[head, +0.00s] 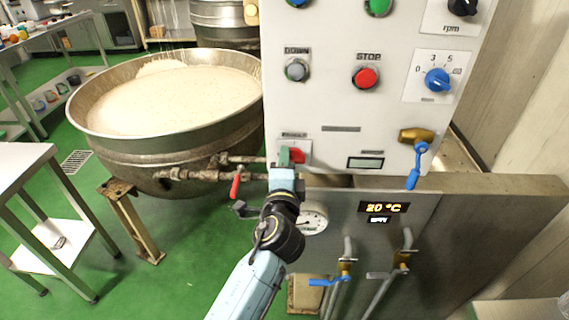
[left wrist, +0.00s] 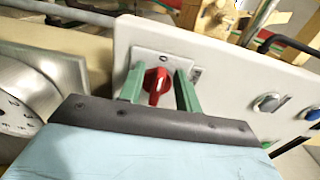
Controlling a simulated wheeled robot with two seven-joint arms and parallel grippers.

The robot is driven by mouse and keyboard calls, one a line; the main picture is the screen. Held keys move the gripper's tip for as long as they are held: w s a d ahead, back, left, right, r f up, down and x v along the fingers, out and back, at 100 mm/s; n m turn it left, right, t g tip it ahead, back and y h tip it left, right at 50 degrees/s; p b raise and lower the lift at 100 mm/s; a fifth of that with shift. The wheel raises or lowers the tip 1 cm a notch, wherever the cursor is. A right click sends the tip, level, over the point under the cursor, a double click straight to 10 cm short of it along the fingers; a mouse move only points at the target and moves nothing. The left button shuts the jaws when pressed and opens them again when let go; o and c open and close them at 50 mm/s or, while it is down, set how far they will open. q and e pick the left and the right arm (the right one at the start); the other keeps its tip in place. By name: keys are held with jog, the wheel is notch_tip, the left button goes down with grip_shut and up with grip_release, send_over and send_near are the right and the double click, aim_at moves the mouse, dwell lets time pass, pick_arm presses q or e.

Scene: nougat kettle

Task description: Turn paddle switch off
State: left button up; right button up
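The paddle switch is a red rotary knob (head: 298,156) low on the left of the white control panel (head: 340,110), under a small label. In the left wrist view the red knob (left wrist: 156,86) stands on a pale square plate. My left gripper (head: 290,158) is at the switch, and its fingers and wrist partly cover it in the head view. In the left wrist view the green fingers of my left gripper (left wrist: 159,76) stand on either side of the knob, with gaps visible between them and it. My right gripper is not in view.
A red stop button (head: 366,77), a grey down button (head: 297,69) and a blue dial (head: 437,80) sit above. A brass valve with a blue handle (head: 414,178) is at right. A gauge (head: 312,218) is below. The large kettle (head: 170,140) stands left.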

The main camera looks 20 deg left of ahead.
pick_arm(q)
jog(key=b+v, duration=0.1)
jog(key=v, duration=1.2)
jog(key=shift+s, duration=0.2)
jog(key=s+d+f+g+h, duration=0.1)
jog(key=d+f+g+h, duration=0.1)
jog(key=f, duration=0.8)
jog(key=d+f+g+h, duration=0.2)
jog(key=f, duration=0.8)
jog(key=s+a+f+n+g+h, duration=0.15)
jog(key=s+f, duration=0.25)
jog(key=f, duration=0.5)
jog(key=s+f+n+g, duration=0.1)
jog(key=s+f+g, duration=0.25)
jog(key=f, duration=0.55)
jog(key=s+a+f+n+g, duration=0.2)
jog(key=s+f, duration=0.4)
jog(key=s, duration=0.3)
jog(key=s+a+f+n+g, duration=0.3)
jog(key=s+a+f, duration=0.3)
jog(key=s, duration=0.3)
jog(key=s+a+f+n+g, duration=0.2)
jog(key=s+a+f+n, duration=0.2)
jog(key=s, duration=0.6)
notch_tip(320, 180, down, 2)
jog(key=shift+a+f+n, duration=0.1)
jog(key=shift+a+n, duration=0.25)
jog(key=shift+a, duration=0.6)
